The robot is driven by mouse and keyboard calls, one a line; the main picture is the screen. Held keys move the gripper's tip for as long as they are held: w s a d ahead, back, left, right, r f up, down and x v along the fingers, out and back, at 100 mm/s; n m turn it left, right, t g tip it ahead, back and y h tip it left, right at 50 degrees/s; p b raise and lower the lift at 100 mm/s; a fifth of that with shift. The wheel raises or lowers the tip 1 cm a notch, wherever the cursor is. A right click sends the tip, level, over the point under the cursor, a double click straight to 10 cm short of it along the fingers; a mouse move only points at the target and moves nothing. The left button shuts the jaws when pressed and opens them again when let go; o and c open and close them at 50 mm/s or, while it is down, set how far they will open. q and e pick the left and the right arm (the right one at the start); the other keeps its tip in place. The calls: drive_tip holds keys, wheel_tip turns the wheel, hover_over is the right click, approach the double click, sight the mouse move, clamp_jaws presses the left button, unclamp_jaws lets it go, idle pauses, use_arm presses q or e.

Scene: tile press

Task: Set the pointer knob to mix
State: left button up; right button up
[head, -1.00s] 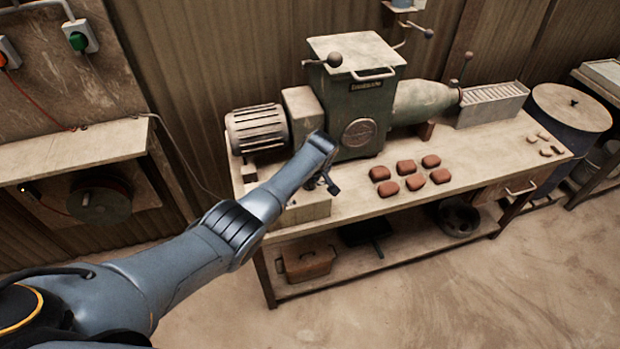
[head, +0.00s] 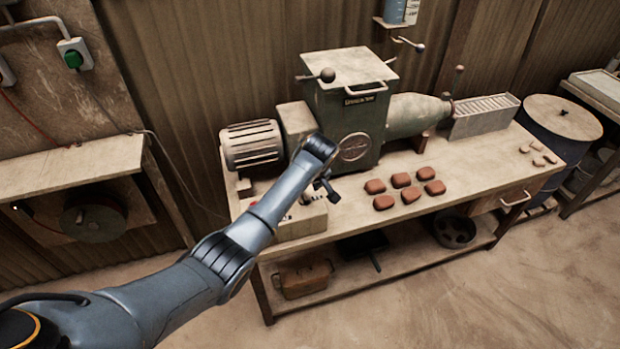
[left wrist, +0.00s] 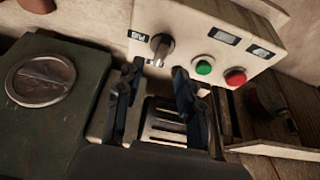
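The pointer knob (left wrist: 162,46) is a grey-brown knob on a pale control box (left wrist: 190,22), seen in the left wrist view. In the head view, the control box (head: 300,230) is at the left front of the bench, partly behind my left arm. My left gripper (left wrist: 158,72) is open, its two fingers spread on either side below the knob in the picture, with nothing between them. In the head view, the left gripper (head: 325,188) hangs over the box. My right gripper is not in view.
A green button (left wrist: 203,66) and a red button (left wrist: 236,77) sit beside the knob. The green extruder machine (head: 350,115) stands behind the box. Several reddish-brown clay pieces (head: 401,181) lie on the bench (head: 465,185) to the right.

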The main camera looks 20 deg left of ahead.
use_arm(q)
drive_tip(key=v, duration=0.6)
drive_tip(key=shift+r, duration=0.15)
